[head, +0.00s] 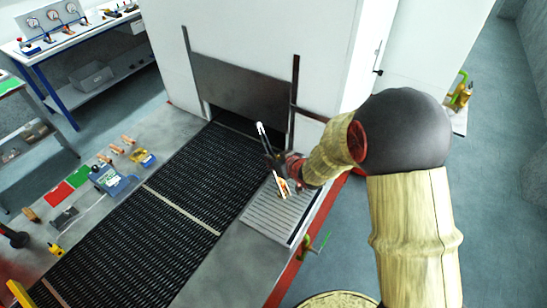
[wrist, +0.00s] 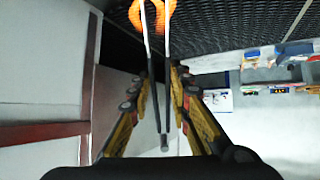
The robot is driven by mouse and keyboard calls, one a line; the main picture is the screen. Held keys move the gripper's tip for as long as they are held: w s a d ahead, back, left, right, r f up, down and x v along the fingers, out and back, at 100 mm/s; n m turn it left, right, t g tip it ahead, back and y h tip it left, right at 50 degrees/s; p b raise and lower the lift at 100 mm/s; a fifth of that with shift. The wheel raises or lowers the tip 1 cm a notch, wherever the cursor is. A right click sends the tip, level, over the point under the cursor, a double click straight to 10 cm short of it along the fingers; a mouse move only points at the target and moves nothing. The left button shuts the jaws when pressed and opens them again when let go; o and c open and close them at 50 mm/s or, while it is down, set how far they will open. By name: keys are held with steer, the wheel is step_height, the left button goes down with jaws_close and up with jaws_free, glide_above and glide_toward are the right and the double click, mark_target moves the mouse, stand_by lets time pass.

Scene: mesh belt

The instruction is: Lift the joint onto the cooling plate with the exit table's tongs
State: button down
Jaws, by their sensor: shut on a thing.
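My gripper (wrist: 160,78) is shut on the tongs (wrist: 146,45). Their two pale thin arms run to the top of the wrist view, and the dark end lies between my fingers. A glowing orange ring-shaped piece, the joint (wrist: 152,12), shows at the tips, with dark mesh behind it. It looks to be between the arms, but its far part is cut off by the frame edge. In the head view my gripper (head: 276,163) is over the far end of the ribbed cooling plate (head: 265,222).
The dark mesh belt (head: 150,220) runs left of the plate into the furnace mouth under a grey door (head: 240,85). A blue device (head: 110,180) and several small items lie on the table left of the belt. The plate's near part is bare.

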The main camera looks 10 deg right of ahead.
steer(key=shift+f+b, duration=0.45)
steer(key=shift+f, duration=0.35)
steer(key=c, duration=1.9)
jaws_free()
step_height(320, 180, up, 10)
steer(key=p, duration=0.8)
